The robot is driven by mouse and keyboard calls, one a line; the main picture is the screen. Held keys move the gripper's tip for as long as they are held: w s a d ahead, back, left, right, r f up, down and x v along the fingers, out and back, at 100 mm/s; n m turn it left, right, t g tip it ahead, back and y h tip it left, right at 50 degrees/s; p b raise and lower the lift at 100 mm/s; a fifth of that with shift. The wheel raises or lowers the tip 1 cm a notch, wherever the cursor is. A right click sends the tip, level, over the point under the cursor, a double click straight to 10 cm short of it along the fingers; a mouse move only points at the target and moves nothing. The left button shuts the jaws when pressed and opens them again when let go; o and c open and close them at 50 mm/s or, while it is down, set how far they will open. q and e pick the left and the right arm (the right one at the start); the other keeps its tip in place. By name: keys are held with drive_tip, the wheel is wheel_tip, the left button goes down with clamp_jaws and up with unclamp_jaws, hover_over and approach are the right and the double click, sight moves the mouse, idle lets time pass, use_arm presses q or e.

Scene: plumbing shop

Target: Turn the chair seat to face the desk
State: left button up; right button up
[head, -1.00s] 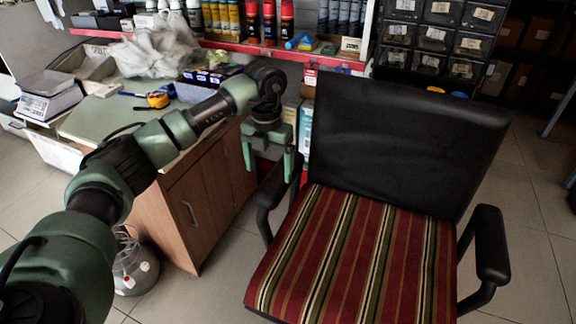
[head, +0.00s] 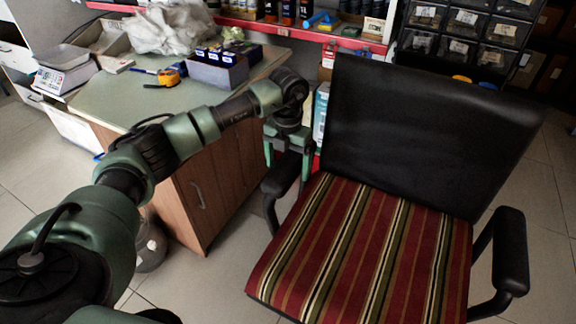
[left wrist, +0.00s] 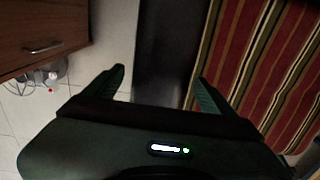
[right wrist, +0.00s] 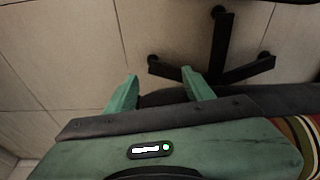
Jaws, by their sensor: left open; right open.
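The chair has a red, green and cream striped seat (head: 365,250), a black backrest (head: 425,135) and black armrests. My left gripper (head: 286,160) is at the left armrest (head: 279,184), pointing down and open. In the left wrist view, the dark armrest (left wrist: 165,60) lies between the open fingers (left wrist: 160,78), apart from them as far as I can tell. The desk (head: 235,185), wooden with a green top, stands left of the chair. My right gripper (right wrist: 160,88) shows only in its wrist view, open, with the chair's dark base legs (right wrist: 218,50) beyond it.
A tape measure (head: 170,75), scale (head: 63,70) and small boxes (head: 220,68) lie on the desk. Shelves with cans and a drawer rack (head: 460,30) stand behind the chair. A clear round container (head: 151,248) sits beside the desk. Tiled floor is open at the right.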

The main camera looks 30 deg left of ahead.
use_arm(q)
drive_tip(key=shift+f, duration=0.1)
clamp_jaws()
drive_tip(key=shift+w+a, duration=0.1)
